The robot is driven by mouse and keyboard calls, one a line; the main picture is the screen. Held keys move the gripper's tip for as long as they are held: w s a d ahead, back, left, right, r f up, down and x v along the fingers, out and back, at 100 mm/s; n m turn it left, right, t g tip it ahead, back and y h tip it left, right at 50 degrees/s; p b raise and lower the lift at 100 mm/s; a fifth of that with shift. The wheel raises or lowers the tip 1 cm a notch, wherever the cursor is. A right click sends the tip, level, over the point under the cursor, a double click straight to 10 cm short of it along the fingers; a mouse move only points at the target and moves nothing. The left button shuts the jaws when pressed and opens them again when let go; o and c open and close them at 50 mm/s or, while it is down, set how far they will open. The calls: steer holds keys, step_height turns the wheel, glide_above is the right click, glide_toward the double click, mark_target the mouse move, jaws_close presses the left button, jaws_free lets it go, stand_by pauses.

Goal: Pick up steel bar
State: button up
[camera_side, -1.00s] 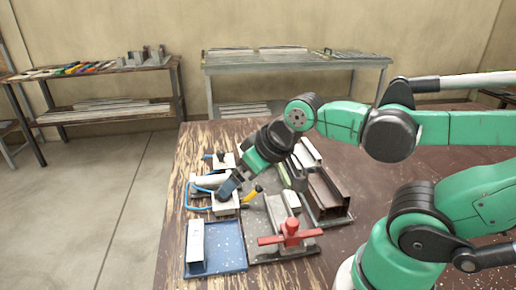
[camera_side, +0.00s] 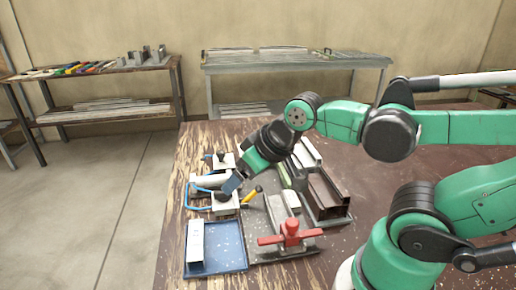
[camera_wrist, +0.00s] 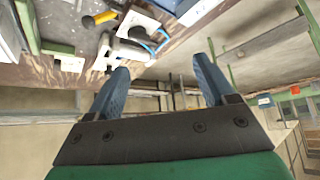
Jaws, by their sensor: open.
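A pale silver bar (camera_side: 196,241) lies lengthwise in the blue tray (camera_side: 231,262) at the bench's front left. Other light metal lengths (camera_side: 305,152) lie in a rack at the bench's back right; I cannot tell which piece is the steel bar. My gripper (camera_side: 231,187) is over the left part of the bench, behind the tray and apart from the silver bar. In the wrist view my gripper (camera_wrist: 162,75) has its two blue fingers spread with nothing between them.
A red-handled clamp (camera_side: 291,232) stands right of the tray, with brown channel profiles (camera_side: 325,190) behind it. A yellow-handled tool (camera_side: 252,193), a blue looped item (camera_side: 192,197) and pale blocks lie around my gripper. Bare wood lies along the bench's left edge.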

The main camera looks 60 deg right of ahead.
steer(key=m+g, duration=0.7)
steer(key=m, duration=0.2)
glide_above(195, 240)
step_height(195, 240, down, 6)
steer(key=shift+s+d+f, duration=0.1)
steer(key=shift+f, duration=3.2)
jaws_close()
